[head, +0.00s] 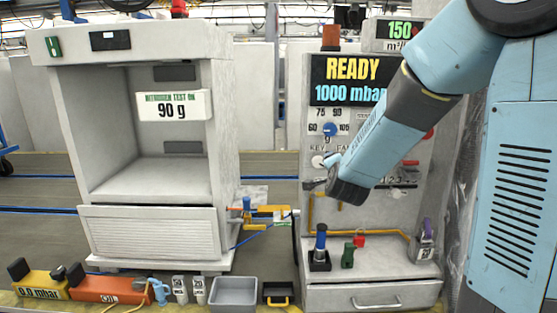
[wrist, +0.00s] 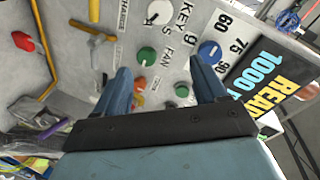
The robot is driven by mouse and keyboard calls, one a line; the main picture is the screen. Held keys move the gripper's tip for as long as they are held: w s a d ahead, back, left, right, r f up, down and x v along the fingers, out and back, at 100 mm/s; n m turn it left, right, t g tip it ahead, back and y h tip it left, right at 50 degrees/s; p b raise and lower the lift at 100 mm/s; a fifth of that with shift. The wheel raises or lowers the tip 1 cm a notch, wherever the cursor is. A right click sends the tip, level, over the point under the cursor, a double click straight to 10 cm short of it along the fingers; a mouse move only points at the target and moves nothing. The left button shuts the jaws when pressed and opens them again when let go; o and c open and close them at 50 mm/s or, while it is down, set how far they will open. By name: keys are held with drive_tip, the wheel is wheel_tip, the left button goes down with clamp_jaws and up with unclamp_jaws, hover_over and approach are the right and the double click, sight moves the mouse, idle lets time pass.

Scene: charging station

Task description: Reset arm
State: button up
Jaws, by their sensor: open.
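My gripper (wrist: 165,95) is open and empty in the wrist view, its two blue fingers pointing at the charging station's panel. In the head view my arm reaches from the right and its dark end is in front of the grey charging station (head: 372,294). A green button (wrist: 146,56) shows between the fingers, with a white key knob (wrist: 160,11) above it and a blue dial (wrist: 209,51) to the right. The blue dial also shows in the head view (head: 330,129). I cannot tell from the frames whether the fingers touch the panel; no object is between them.
A white cabinet (head: 150,193) with an open bay stands at left. A grey bin (head: 234,291), an orange case (head: 108,290) and a yellow gauge box (head: 40,285) line the front.

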drive_tip(key=s+d+r+n+g, duration=0.1)
drive_tip(key=s+d+n+g, duration=0.1)
drive_tip(key=s, duration=0.9)
drive_tip(key=s+d+r+n+g+y, duration=0.1)
drive_tip(key=s+n+g, duration=0.3)
drive_tip(key=s, duration=0.7)
drive_tip(key=s+d+r+n+g, duration=0.3)
drive_tip(key=s+n, duration=0.4)
drive_tip(key=s, duration=0.4)
drive_tip(key=shift+s+d+g, duration=0.15)
drive_tip(key=shift+g, duration=0.35)
drive_tip(key=shift+r, duration=0.1)
